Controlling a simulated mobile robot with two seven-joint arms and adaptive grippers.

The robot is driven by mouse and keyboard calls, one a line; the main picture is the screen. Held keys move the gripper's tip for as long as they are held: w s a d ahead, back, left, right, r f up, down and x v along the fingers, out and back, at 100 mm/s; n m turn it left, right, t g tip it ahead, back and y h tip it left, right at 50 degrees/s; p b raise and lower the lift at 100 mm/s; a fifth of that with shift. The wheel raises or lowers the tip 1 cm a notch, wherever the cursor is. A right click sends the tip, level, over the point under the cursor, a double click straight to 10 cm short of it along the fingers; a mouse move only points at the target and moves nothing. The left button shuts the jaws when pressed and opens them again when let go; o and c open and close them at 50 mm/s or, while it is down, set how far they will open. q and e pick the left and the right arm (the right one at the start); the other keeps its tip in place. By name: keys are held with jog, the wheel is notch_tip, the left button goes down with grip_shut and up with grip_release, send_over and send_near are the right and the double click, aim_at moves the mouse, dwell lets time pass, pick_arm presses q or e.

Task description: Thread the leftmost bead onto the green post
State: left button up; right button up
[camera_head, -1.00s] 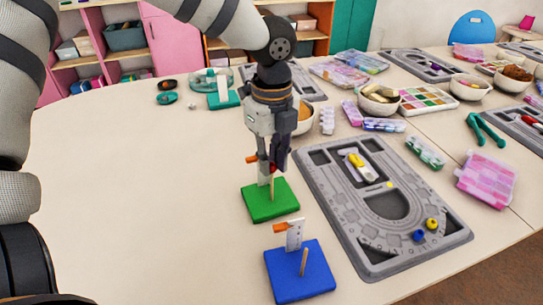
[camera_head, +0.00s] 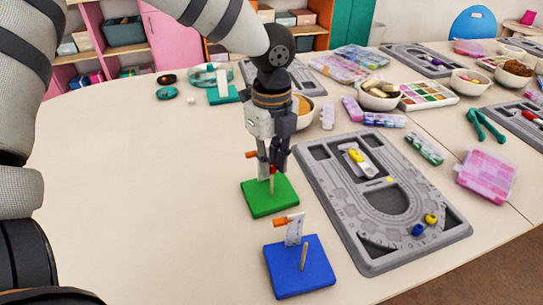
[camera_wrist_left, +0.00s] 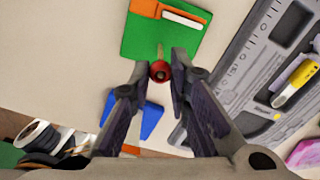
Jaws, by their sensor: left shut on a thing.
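My left gripper (camera_head: 272,168) points down over the green base (camera_head: 258,204), its fingers shut on a small red bead (camera_head: 273,170). The bead also shows between the fingertips in the left wrist view (camera_wrist_left: 160,71). The thin wooden post (camera_head: 271,186) of the green base rises right below the bead. The bead is at about the height of the post's top; I cannot tell whether the post is inside its hole. A yellow bead (camera_head: 431,218) and a blue bead (camera_head: 418,229) lie on the grey bead board (camera_head: 372,262). My right gripper is not in view.
A blue base (camera_head: 285,279) with its own post and an upright white tag stands in front of the green base. The grey bead board is close on the right. Bowls and cases fill the back right. The table's left side is clear.

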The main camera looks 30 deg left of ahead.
pick_arm(q)
jog(key=shift+f, duration=0.2)
jog(key=o, duration=0.8)
notch_tip(320, 180, up, 12)
jog(key=shift+r, duration=0.1)
dwell(0.4)
